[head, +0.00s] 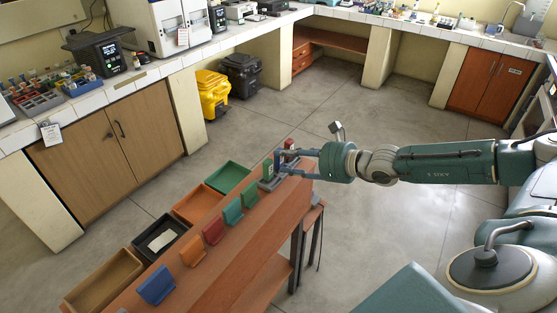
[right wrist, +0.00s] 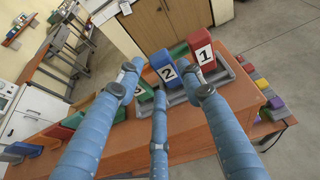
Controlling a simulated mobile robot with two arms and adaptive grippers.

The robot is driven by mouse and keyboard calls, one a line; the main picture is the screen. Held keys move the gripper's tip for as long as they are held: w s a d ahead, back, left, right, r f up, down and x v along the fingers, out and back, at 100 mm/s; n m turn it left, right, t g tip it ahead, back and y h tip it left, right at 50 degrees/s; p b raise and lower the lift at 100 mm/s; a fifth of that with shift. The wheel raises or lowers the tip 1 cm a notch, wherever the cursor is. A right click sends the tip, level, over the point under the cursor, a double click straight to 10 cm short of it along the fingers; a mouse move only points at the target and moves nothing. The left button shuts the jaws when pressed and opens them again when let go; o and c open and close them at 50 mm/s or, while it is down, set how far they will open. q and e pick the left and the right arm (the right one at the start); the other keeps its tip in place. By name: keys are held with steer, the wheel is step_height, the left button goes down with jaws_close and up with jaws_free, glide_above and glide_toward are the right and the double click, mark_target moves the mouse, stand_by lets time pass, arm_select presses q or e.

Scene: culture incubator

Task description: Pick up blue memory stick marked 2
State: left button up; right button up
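The blue memory stick marked 2 (right wrist: 163,66) stands upright in a grey holder (right wrist: 178,97) in the right wrist view, between a red stick marked 1 (right wrist: 203,54) and a green stick (right wrist: 143,92) partly hidden by a finger. My right gripper (right wrist: 163,88) has its three blue fingers spread, with the blue stick ahead between their tips. I cannot tell whether any finger touches it. In the head view my right gripper (head: 283,162) is at the far end of the table, over the holder, and largely hides the blue stick. My left gripper is not in view.
The reddish wooden table (head: 228,262) carries several coloured upright plates, such as a blue one (head: 156,285) and a red one (head: 213,230). Open trays line its left side, including a black one (head: 143,254) with a pale object. Open floor lies beyond the table.

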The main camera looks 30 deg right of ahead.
mark_target(280, 159)
steer(key=p+x, duration=0.1)
steer(key=x, duration=0.2)
steer(key=shift+w+a+f, duration=0.1)
steer(key=shift+w+f, duration=0.1)
steer(key=shift+w, duration=0.05)
steer(key=shift+w+f, duration=0.15)
steer(key=shift+f, duration=0.05)
steer(key=shift+r, duration=0.1)
steer(key=c, duration=0.6)
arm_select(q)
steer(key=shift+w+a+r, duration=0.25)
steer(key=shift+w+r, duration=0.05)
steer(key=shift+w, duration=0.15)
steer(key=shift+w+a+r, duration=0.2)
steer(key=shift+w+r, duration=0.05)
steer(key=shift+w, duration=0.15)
